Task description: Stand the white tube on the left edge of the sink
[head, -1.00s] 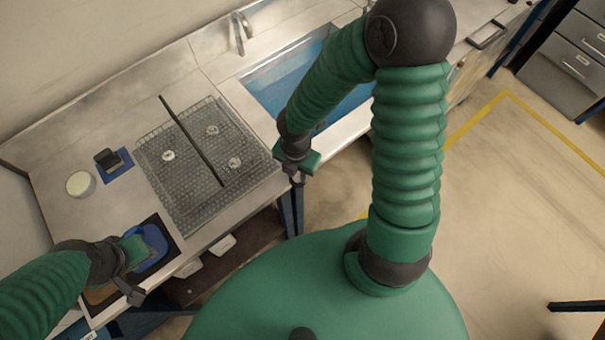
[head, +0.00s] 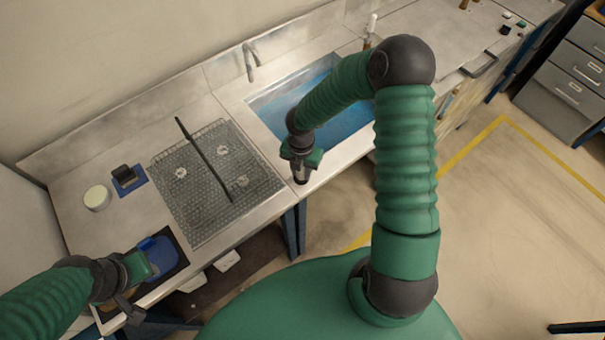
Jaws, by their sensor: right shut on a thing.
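My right gripper (head: 301,174) points down at the front left corner of the sink (head: 262,108), by the counter's front edge. It is shut on a small, mostly hidden thing (head: 301,171); a pale part and a dark lower end show, and I take it for the white tube. I cannot tell whether its end touches the counter. The sink is a blue basin with a pale metal rim; my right arm covers part of it. My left gripper (head: 138,292) is at the lower left beside a blue item (head: 160,252); its jaw opening is unclear.
A wire mesh rack (head: 180,205) with a dark bar lies left of the sink. A round white lidded thing (head: 97,198) and a dark block on a blue pad (head: 127,178) stand further left. A faucet (head: 248,62) and a slim white-topped upright thing (head: 372,24) stand behind.

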